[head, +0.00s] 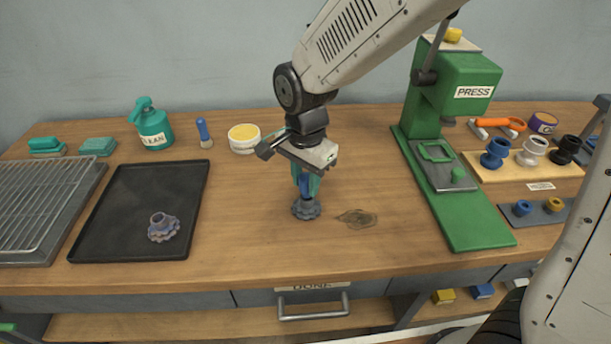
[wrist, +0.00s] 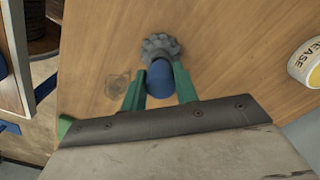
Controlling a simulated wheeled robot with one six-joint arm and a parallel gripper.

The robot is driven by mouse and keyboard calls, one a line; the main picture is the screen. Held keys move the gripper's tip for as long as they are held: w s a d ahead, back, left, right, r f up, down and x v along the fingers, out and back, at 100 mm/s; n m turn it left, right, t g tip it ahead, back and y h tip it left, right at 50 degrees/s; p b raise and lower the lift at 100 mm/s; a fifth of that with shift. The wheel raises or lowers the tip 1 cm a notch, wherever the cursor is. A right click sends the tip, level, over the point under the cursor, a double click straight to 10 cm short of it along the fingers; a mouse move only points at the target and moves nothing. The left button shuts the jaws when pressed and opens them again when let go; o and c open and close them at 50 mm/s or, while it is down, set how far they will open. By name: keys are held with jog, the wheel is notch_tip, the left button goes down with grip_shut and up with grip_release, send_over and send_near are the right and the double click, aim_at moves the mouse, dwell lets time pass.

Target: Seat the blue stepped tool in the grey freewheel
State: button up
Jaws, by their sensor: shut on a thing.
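My gripper (head: 306,190) points down over the middle of the bench, its green fingers shut on the blue stepped tool (head: 304,182). In the wrist view the tool's rounded blue end (wrist: 160,80) shows between the fingers. The grey freewheel (head: 306,209), a toothed ring, lies on the wood directly below the tool; it also shows in the wrist view (wrist: 160,47). The tool's lower end meets or overlaps the freewheel in both views. I cannot tell whether it is inside the bore or just above it.
A second toothed part (head: 163,229) lies on the black tray (head: 130,190) at left. The green press (head: 455,200) stands at right, with a wooden holder (head: 510,172) of several tools beyond it. A dark stain (head: 357,218) marks the wood beside the freewheel. A grease tub (head: 244,139) stands behind.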

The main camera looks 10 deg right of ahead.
aim_at(305, 178)
jog(key=shift+f, duration=0.95)
jog(key=o, duration=1.1)
jog(key=shift+r, duration=0.1)
notch_tip(305, 178, up, 8)
jog(key=shift+f, duration=0.2)
